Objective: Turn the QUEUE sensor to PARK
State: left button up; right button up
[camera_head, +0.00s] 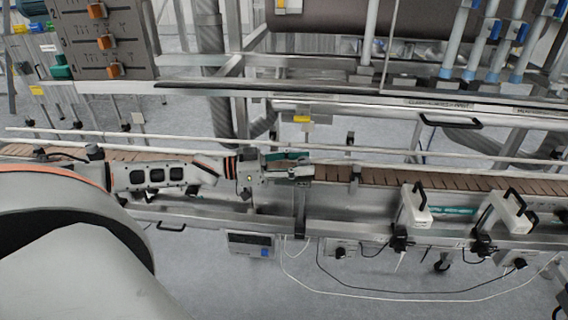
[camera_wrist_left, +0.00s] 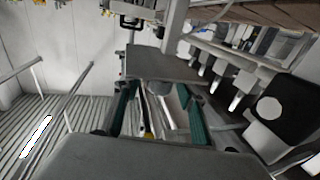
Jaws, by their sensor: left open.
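I cannot read a QUEUE or PARK marking in either view, so I cannot tell which device is the QUEUE sensor. Two white bracket-like units with black handles, a nearer one (camera_head: 415,206) and one farther right (camera_head: 511,212), stand at the conveyor's front side in the head view. My left gripper (camera_head: 297,166) reaches from the left over the conveyor, left of both units. In the left wrist view its teal-sided fingers (camera_wrist_left: 158,112) are apart, and nothing is clearly held between them. My right gripper does not show.
The brown slatted conveyor (camera_head: 375,178) runs across the view between metal rails. A panel with orange knobs (camera_head: 103,42) is at upper left. A small display box (camera_head: 250,243) and black knob-like parts (camera_head: 340,251) hang on the front side. Filler nozzles (camera_head: 480,45) are at upper right.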

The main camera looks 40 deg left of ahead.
pick_arm(q)
jog(key=v, duration=1.1)
jog(key=shift+s+a, duration=0.15)
dwell(0.3)
jog(key=s+d+f+n+y, duration=0.1)
jog(key=s+d+f+y, duration=0.2)
jog(key=s+d+f, duration=0.2)
jog(key=s+d+f+n+g+y, duration=0.1)
jog(key=s+d+f, duration=0.5)
jog(key=d+f, duration=0.6)
jog(key=s+d+f+n+g+y, duration=0.1)
jog(key=s+d+f+y, duration=0.4)
jog(key=f, duration=1.1)
jog(key=d+n+y, duration=0.1)
jog(key=d, duration=0.2)
jog(key=shift+s+d+f, duration=0.15)
jog(key=shift+s+d, duration=0.1)
jog(key=shift+d, duration=0.15)
